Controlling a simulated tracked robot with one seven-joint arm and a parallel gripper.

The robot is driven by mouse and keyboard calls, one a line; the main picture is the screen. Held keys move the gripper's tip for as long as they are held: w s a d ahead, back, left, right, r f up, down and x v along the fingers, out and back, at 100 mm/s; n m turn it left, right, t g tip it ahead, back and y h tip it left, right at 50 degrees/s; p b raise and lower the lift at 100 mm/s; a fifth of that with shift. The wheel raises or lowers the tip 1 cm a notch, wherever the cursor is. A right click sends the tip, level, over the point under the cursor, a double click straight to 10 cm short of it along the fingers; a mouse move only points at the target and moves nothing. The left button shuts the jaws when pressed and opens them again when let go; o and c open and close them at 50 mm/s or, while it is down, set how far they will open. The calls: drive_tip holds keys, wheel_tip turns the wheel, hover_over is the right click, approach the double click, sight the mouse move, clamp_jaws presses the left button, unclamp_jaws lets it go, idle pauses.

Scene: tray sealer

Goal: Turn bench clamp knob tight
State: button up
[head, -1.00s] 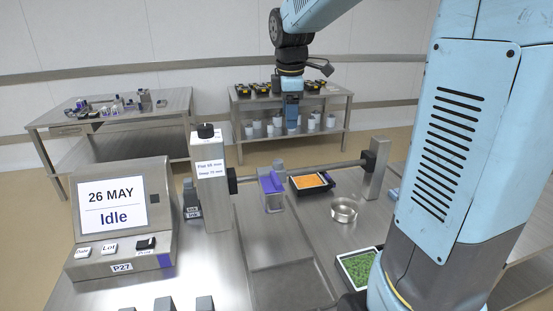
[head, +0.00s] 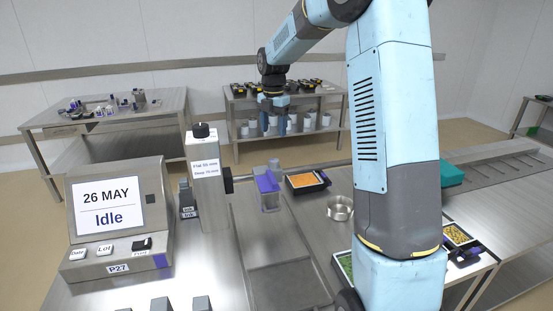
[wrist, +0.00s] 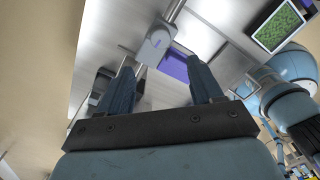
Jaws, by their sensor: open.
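A steel post (head: 208,180) with a size label stands beside the display unit in the head view. A grey clamp-like block (head: 273,165) sits on the rail above a purple-topped piece (head: 268,182). Which of these is the bench clamp knob I cannot tell for sure. My gripper (head: 274,128) is open and empty, raised in the air beyond the rail. In the wrist view a grey rounded block (wrist: 155,45) and purple piece (wrist: 178,67) appear beyond the open fingers.
The display unit (head: 115,215) reads Idle. An orange-filled tray (head: 305,182) and a steel bowl (head: 339,207) are on the bench. A green-filled tray (head: 344,265) is partly hidden by my arm. A shelf table (head: 285,100) with pots stands behind.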

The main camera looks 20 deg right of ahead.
sight(274, 160)
wheel_tip(274, 160, down, 12)
drive_tip(key=shift+f, duration=0.1)
idle(0.4)
